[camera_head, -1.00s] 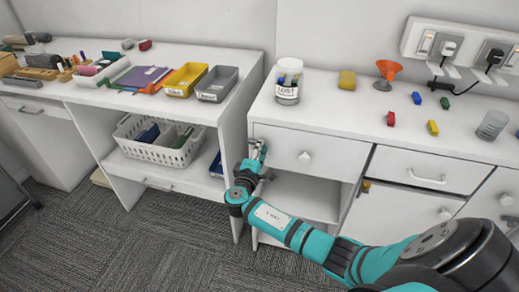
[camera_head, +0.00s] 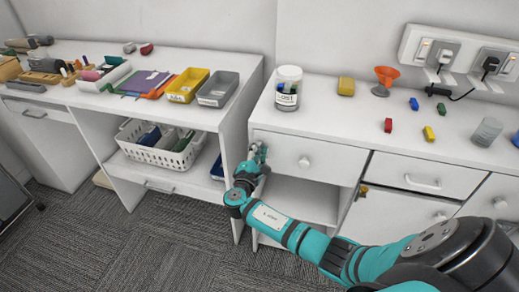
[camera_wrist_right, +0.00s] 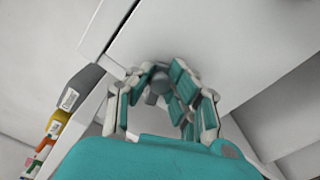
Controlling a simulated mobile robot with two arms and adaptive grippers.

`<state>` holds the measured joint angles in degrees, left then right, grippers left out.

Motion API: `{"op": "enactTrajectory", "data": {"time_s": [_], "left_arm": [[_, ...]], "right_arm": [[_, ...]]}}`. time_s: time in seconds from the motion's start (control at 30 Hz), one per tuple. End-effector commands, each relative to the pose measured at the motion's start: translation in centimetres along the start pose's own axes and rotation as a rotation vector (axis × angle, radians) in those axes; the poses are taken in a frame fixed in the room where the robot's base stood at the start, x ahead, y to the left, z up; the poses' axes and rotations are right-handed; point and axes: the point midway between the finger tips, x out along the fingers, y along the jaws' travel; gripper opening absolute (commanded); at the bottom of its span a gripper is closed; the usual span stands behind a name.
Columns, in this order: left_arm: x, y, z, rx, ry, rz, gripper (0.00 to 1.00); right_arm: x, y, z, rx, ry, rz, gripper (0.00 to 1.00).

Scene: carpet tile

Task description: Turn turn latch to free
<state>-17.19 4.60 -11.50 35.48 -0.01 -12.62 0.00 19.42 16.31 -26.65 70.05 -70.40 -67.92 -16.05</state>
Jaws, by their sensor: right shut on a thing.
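My right gripper (camera_head: 257,156) is at the left end of the white drawer front (camera_head: 295,157) on the right-hand cabinet. In the right wrist view, the fingers of this gripper (camera_wrist_right: 160,82) close around a small grey round piece (camera_wrist_right: 156,88) on the white front, which looks like the turn latch. The fingers hide most of it, so its angle cannot be told. In the head view the latch is hidden behind the gripper. The drawer looks closed. My left gripper is not in view.
A white basket (camera_head: 157,146) is under the left desk.

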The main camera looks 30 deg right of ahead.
Motion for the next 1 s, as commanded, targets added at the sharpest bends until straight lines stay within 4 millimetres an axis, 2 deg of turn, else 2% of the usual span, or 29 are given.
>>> {"op": "enactTrajectory", "data": {"time_s": [0.03,0.4,1.0], "left_arm": [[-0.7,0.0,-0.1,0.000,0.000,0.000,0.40],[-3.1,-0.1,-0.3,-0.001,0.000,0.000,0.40],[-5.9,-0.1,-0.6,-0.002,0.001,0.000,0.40]], "right_arm": [[-0.1,0.5,0.1,-0.046,0.002,-0.001,0.00],[-0.1,1.8,-0.3,-0.399,0.002,-0.001,0.00],[-0.1,3.4,-1.6,-0.934,0.002,-0.001,0.00]]}}
